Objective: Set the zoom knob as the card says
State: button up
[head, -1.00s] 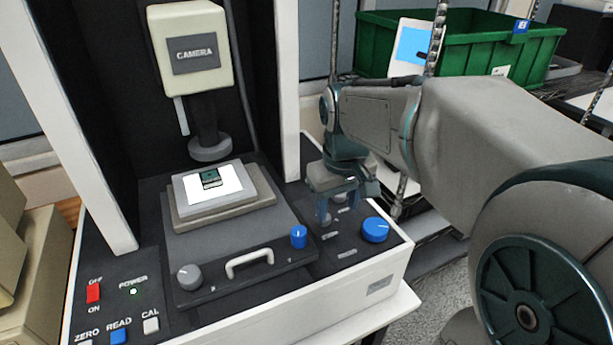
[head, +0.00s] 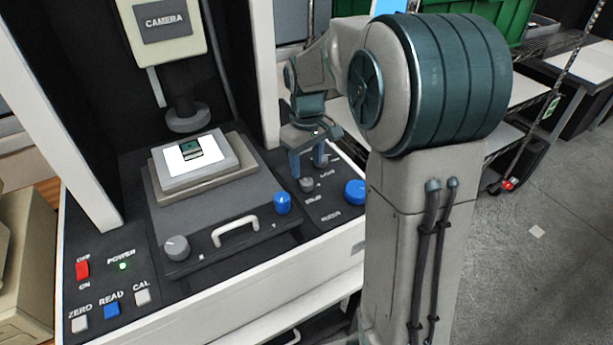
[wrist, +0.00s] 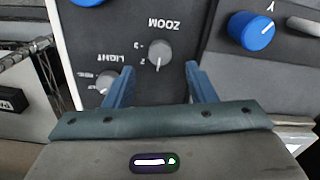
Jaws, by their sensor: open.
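The grey zoom knob (wrist: 159,52) shows in the wrist view beside an upside-down ZOOM label. Its pale pointer line is toward the bottom of the picture; small numerals stand beside it, too small to read surely. My gripper (wrist: 161,72) is open, with one blue finger to each side below the knob in the picture. In the head view my gripper (head: 307,168) points down over the right panel, with a grey knob (head: 307,185) at its fingertips. I cannot tell whether the fingers touch it. No readable card with a zoom setting shows.
The grey light knob (wrist: 106,84) is close to the left finger in the wrist view. A blue Y knob (wrist: 250,31) is to the right. In the head view a large blue knob (head: 355,192) stands right of my gripper, and the stage handle (head: 236,231) is left.

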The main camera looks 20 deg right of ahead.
aim_at(307, 181)
notch_tip(307, 181, down, 5)
jog(key=shift+f, duration=0.15)
jog(key=c, duration=1)
